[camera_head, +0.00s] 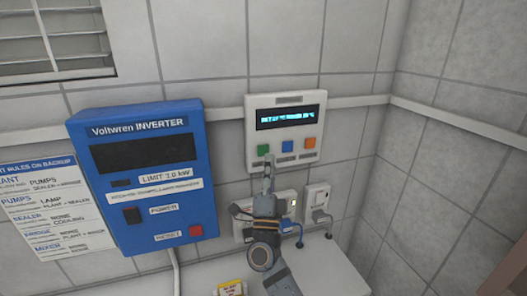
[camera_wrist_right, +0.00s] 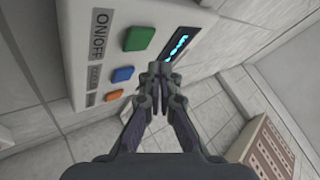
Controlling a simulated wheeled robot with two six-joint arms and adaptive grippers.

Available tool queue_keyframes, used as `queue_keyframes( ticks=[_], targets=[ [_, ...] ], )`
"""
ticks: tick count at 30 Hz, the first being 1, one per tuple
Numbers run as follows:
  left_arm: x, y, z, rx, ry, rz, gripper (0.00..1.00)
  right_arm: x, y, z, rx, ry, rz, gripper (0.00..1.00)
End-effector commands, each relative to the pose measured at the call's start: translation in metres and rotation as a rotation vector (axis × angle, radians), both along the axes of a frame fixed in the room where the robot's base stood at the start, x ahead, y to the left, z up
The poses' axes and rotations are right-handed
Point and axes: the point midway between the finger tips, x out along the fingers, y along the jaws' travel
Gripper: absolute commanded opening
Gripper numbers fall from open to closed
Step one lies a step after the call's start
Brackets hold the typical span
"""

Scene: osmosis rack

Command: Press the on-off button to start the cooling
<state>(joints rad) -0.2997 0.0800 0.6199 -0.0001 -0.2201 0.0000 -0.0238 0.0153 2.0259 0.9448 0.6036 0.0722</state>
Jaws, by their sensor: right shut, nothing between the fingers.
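A white control panel (camera_head: 252,130) on the tiled wall has a lit display (camera_head: 287,117) and a row of green, blue and orange buttons. The green button (camera_head: 263,150) is at the left; in the right wrist view the green button (camera_wrist_right: 138,38) has "ON/OFF" printed beside it. The blue button (camera_wrist_right: 122,74) and orange button (camera_wrist_right: 113,96) follow. My right gripper (camera_head: 268,160) is shut and empty, its tips just below the green button in the head view. The wrist view shows the fingertips (camera_wrist_right: 160,68) in front of the panel; contact cannot be told. My left gripper is out of view.
A blue Voltwren inverter (camera_head: 150,215) with a power switch and reset button hangs left of the panel. A rules sheet (camera_head: 50,215) is further left. Sockets with plugs (camera_head: 317,200) sit below the panel. A side wall (camera_head: 450,150) closes the right.

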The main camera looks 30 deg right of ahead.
Motion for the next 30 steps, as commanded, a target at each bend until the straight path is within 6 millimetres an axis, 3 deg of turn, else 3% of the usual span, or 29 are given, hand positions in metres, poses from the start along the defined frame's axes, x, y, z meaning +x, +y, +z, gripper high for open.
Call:
queue_keyframes(
  ticks=[10, 30],
  targets=[
    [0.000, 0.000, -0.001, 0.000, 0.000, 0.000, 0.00, -0.029, 0.007, 0.000, 0.000, -0.001, -0.001, 0.00],
    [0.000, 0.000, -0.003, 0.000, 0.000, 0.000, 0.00, -0.037, 0.009, -0.001, 0.001, 0.000, -0.001, 0.00]
  ],
)
